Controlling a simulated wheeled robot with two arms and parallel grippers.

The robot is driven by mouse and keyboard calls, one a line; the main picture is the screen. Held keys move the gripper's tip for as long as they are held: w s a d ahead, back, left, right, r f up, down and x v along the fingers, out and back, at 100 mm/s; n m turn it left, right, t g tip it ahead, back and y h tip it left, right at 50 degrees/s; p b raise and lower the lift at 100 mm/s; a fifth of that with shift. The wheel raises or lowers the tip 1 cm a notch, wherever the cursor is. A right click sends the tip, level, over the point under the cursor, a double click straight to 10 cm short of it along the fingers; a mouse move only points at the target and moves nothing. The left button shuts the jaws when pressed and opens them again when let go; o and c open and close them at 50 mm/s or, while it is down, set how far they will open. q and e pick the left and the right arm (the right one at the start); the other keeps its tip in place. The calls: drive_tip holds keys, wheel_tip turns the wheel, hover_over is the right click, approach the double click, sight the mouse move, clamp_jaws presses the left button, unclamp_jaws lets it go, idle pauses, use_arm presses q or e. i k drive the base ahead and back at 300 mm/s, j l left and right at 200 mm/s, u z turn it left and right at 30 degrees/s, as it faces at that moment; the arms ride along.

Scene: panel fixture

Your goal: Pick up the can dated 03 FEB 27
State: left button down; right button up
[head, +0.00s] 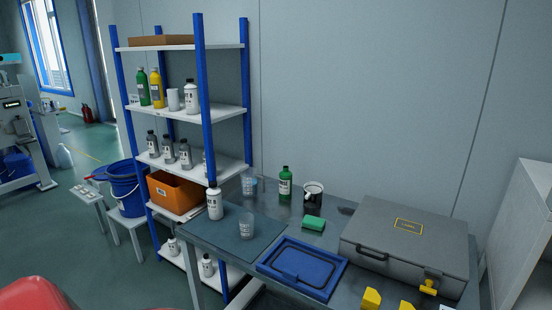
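No date can be read on any label from here, so I cannot tell which object is the can dated 03 FEB 27. Labelled containers on the table include a greyish clear one (247,226) on the dark mat (225,242) and a similar one (249,184) farther back. A green bottle (285,183), a black can-like container (312,197) with a pale top and a white bottle (214,202) also stand upright there. Neither gripper is in view.
A blue tray (265,268), green block (313,223), large grey case (385,243) and yellow pieces (371,299) crowd the table's right side. A blue-post shelf (202,100) with bottles and an orange bin (172,193) stands left.

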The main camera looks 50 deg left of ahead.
sight(167, 144)
drive_tip(key=u, duration=2.45)
drive_tip(key=i+j+u, duration=0.35)
drive_tip(key=i+u, duration=0.35)
drive_tip(key=i, duration=0.2)
drive_tip(key=i+l+u, duration=0.1)
drive_tip(key=i+u, duration=0.35)
drive_tip(key=i, duration=1.5)
drive_tip(key=i+j+z, duration=0.1)
drive_tip(key=i+z, duration=0.25)
drive_tip(key=i, duration=0.2)
drive_tip(key=i+j+z, duration=0.3)
drive_tip(key=i, duration=0.25)
drive_tip(key=l, duration=0.1)
